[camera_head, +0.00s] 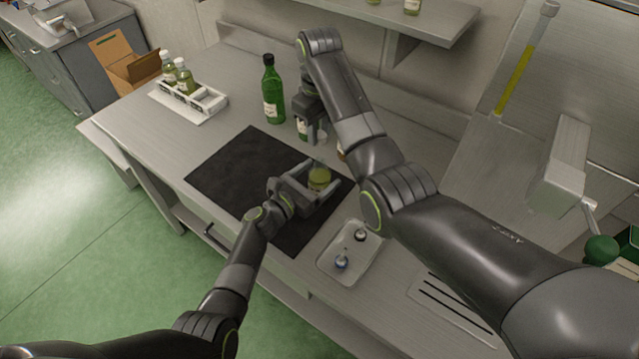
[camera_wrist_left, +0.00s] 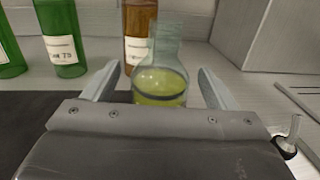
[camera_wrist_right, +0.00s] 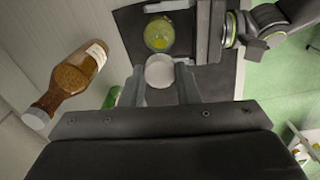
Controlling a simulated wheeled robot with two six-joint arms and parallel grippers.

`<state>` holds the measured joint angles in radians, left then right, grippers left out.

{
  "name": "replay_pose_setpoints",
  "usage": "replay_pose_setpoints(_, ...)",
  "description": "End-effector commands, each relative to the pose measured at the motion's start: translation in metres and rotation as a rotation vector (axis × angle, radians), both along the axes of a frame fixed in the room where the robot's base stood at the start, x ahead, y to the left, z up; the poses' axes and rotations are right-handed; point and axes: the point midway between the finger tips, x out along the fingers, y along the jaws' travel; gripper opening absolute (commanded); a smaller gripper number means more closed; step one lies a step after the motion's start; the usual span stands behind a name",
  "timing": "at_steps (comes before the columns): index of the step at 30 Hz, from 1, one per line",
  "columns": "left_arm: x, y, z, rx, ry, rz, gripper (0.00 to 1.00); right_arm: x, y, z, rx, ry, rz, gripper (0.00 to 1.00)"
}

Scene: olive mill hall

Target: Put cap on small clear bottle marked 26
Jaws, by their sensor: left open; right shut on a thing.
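The small clear bottle (camera_head: 319,179) holds yellow-green liquid and stands upright on the black mat (camera_head: 232,170); no number is readable on it. Its open neck shows in the left wrist view (camera_wrist_left: 167,48). My left gripper (camera_head: 306,183) is open, with a finger on either side of the bottle. My right gripper (camera_wrist_right: 160,85) is shut on a white cap (camera_wrist_right: 160,71), which also shows in the head view (camera_head: 322,137). In the right wrist view the bottle (camera_wrist_right: 159,35) appears just beyond the cap, the two apart.
A green bottle (camera_head: 272,92) stands behind the mat; another green one (camera_wrist_left: 62,40) and a brown one (camera_wrist_left: 137,25) stand near my right gripper. A white rack (camera_head: 200,100) with bottles is at left. A metal tray (camera_head: 332,268) with small items lies right of the mat.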

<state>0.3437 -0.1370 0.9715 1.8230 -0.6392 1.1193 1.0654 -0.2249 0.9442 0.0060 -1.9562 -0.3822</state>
Motion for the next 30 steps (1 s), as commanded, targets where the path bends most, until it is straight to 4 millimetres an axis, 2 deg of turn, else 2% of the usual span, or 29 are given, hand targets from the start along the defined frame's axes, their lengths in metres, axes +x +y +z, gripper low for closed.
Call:
replay_pose_setpoints(9, 0.017, -0.015, 0.0, 0.001, 0.001, 0.0, 0.79, 0.0, 0.0, 0.0, 0.0, 0.0, 0.0, 0.08)
replay_pose_setpoints(20, 0.018, -0.017, 0.0, 0.001, 0.001, 0.0, 0.79, 0.0, 0.0, 0.0, 0.0, 0.0, 0.0, 0.08)
replay_pose_setpoints(23, 0.018, -0.017, 0.0, 0.001, 0.001, 0.0, 0.68, 0.0, 0.0, 0.0, 0.0, 0.0, 0.0, 0.08)
replay_pose_setpoints(30, 0.018, -0.017, 0.0, 0.001, 0.001, 0.0, 0.37, 0.0, 0.0, 0.0, 0.0, 0.0, 0.0, 0.08)
